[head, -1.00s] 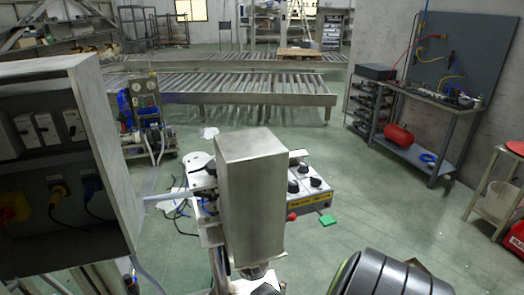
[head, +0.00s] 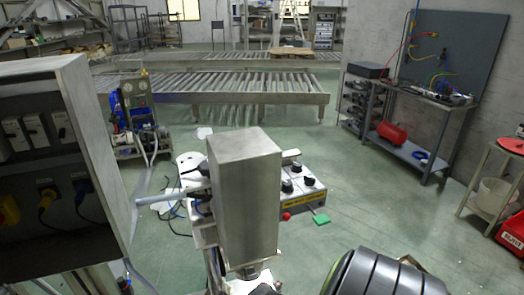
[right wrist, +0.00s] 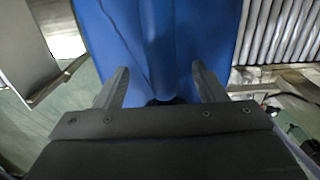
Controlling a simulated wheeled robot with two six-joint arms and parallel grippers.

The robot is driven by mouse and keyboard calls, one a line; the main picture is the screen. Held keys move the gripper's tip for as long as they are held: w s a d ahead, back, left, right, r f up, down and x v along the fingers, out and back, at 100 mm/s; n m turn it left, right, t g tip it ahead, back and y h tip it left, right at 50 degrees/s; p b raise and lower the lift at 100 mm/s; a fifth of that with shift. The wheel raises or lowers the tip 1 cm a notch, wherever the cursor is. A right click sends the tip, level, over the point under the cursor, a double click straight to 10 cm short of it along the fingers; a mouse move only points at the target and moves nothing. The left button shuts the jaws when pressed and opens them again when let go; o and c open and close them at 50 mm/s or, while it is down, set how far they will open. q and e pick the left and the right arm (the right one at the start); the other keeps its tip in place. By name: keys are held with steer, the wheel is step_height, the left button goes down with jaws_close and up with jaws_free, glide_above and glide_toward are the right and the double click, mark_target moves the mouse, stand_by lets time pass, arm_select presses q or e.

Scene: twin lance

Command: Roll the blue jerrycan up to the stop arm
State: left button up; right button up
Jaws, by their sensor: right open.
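The blue jerrycan (right wrist: 160,30) fills the upper middle of the right wrist view, with a ridge or handle running down its centre. My right gripper (right wrist: 160,71) is open, with one finger on each side of this central ridge. I cannot tell whether the fingers touch it. The jerrycan's lower part is hidden behind the gripper body. I cannot make out the jerrycan or the right gripper in the head view. No stop arm can be told for certain. My left gripper is in neither view.
A roller conveyor (head: 215,88) runs across the back in the head view; rollers (right wrist: 280,35) also show beside the jerrycan. A tall grey metal box (head: 244,195), a knob panel (head: 300,185) and an electrical cabinet (head: 55,160) stand near. A workbench (head: 425,98) lines the right wall. Open floor lies right of centre.

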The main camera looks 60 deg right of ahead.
steer(key=shift+w+r, duration=0.1)
steer(key=shift+w, duration=0.05)
steer(key=o, duration=0.6)
steer(key=shift+c, duration=0.2)
steer(key=shift+r, duration=0.15)
steer(key=shift+r+p, duration=0.45)
steer(key=shift+r, duration=3.15)
